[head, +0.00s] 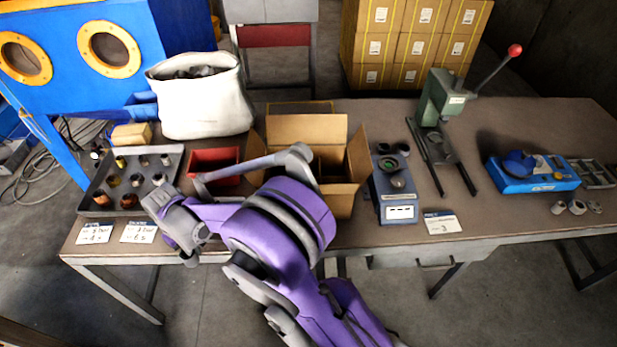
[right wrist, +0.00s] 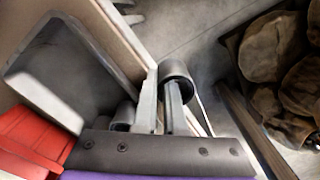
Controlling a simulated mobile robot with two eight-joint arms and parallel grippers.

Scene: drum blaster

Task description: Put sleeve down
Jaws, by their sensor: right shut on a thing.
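A second grey cylindrical shape (right wrist: 123,116) shows left of the fingers, partly hidden. My left gripper is not in view.
The red bin (head: 213,162) and open cardboard box (head: 305,128) stand right of the tray. Paper cards (head: 95,231) lie along the front edge. A blue-based device (head: 392,185), green press (head: 440,100) and small metal rings (head: 577,207) stand farther right.

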